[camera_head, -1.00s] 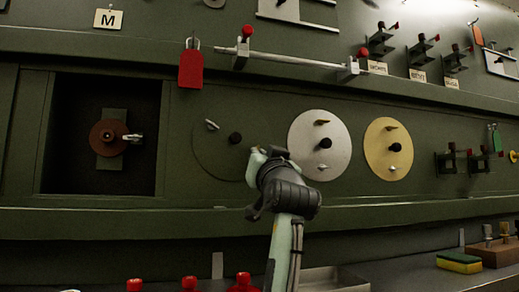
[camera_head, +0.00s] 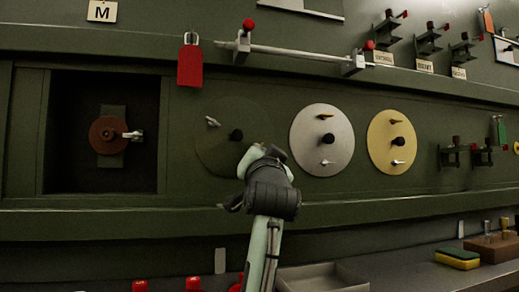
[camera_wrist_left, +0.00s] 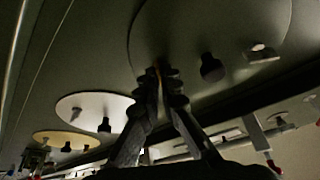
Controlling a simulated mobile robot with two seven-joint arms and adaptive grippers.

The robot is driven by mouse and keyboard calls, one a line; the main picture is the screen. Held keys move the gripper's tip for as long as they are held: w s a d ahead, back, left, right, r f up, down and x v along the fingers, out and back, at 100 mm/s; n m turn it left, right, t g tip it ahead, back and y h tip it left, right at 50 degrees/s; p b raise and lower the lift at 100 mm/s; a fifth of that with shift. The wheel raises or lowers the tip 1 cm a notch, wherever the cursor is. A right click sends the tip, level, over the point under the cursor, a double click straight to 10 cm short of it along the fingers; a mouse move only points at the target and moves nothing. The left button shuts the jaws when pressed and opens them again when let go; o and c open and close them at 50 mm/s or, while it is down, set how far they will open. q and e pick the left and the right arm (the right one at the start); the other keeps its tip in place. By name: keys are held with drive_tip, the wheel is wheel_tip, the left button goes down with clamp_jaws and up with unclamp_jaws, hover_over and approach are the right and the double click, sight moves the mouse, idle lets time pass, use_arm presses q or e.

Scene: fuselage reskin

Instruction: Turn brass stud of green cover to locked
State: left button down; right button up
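The green cover (camera_head: 212,148) is a dark green disc on the green panel, left of a white disc. It carries a black knob (camera_head: 236,135) and a silver stud (camera_head: 213,121) at its upper left. My left gripper (camera_head: 257,150) is at its lower right edge. In the wrist view the green cover (camera_wrist_left: 225,25) is large, with the black knob (camera_wrist_left: 210,68) and silver stud (camera_wrist_left: 262,52) right of my fingertips (camera_wrist_left: 166,74). A thin brass stud (camera_wrist_left: 157,67) shows between the nearly closed fingertips, mostly hidden. My right gripper is in neither view.
A white disc (camera_head: 305,150) and a yellow disc (camera_head: 380,150) sit right of the green cover. A dark recess (camera_head: 75,160) with a brown disc is at left. A red tag (camera_head: 190,66) and a rod (camera_head: 300,54) are above. A ledge (camera_head: 400,205) runs below.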

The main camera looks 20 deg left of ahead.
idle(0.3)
use_arm(q)
drive_tip(key=c, duration=1.7)
unclamp_jaws()
drive_tip(key=shift+c, duration=0.2)
drive_tip(key=v, duration=1.2)
